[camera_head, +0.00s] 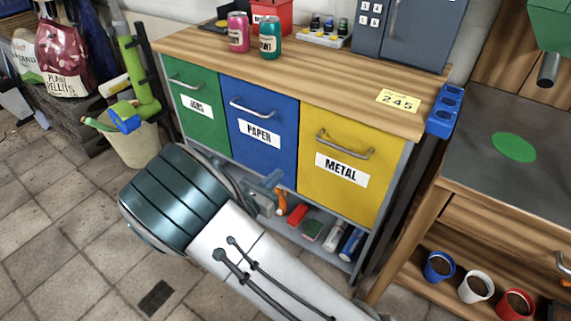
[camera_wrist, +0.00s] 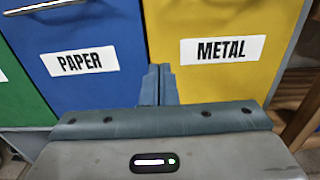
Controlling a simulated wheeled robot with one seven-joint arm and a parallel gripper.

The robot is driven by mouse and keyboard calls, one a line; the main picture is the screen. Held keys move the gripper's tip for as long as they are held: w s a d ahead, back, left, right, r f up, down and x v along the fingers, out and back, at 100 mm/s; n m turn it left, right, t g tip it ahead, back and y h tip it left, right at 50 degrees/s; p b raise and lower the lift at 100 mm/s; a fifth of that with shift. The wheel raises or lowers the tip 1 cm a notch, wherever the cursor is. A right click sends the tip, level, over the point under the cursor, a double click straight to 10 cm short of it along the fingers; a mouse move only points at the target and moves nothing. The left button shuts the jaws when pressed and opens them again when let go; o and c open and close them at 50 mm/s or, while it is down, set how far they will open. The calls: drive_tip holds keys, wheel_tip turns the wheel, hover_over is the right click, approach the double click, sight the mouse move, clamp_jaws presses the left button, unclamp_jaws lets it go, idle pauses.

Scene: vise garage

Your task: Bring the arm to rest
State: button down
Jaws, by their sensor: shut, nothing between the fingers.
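My gripper (camera_head: 271,181) is in front of the lower part of the cabinet, near the blue and yellow drawers. In the wrist view its two fingers (camera_wrist: 159,84) are together with nothing between them, and they point at the drawer fronts. The blue PAPER drawer (camera_head: 277,106) and yellow METAL drawer (camera_head: 309,122) are closed. In the wrist view the fingers overlap the border between the blue drawer (camera_wrist: 85,95) and the yellow drawer (camera_wrist: 210,85). I cannot tell how wide the gap to the fronts is. My arm hides part of the lower shelf.
A green drawer (camera_head: 196,118) is at the left. Pink (camera_head: 238,32) and teal (camera_head: 270,36) cans stand on the wooden top (camera_head: 330,72). A bucket (camera_head: 135,147) is left of the cabinet, and a workbench (camera_head: 475,165) is on the right. Tiled floor (camera_head: 60,235) is clear at lower left.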

drive_tip(key=shift+s+a, duration=0.2)
drive_tip(key=shift+s, duration=0.2)
drive_tip(key=s+d+r+m+g+p, duration=0.45)
drive_tip(key=d+r+m+g, duration=0.3)
drive_tip(key=d, duration=0.35)
drive_tip(key=s+d+r+m+g+p, duration=0.4)
drive_tip(key=d+r+m+g+p, duration=0.15)
drive_tip(key=d+r+m, duration=0.35)
drive_tip(key=s+d+r+m+y+p, duration=0.2)
drive_tip(key=s+r+m+y+p, duration=0.6)
drive_tip(key=s+r+m, duration=0.3)
drive_tip(key=shift+d+r+m+y+p, duration=0.4)
drive_tip(key=shift+r+m+p, duration=0.3)
drive_tip(key=shift+r+m, duration=1.25)
drive_tip(key=shift+r+n, duration=0.5)
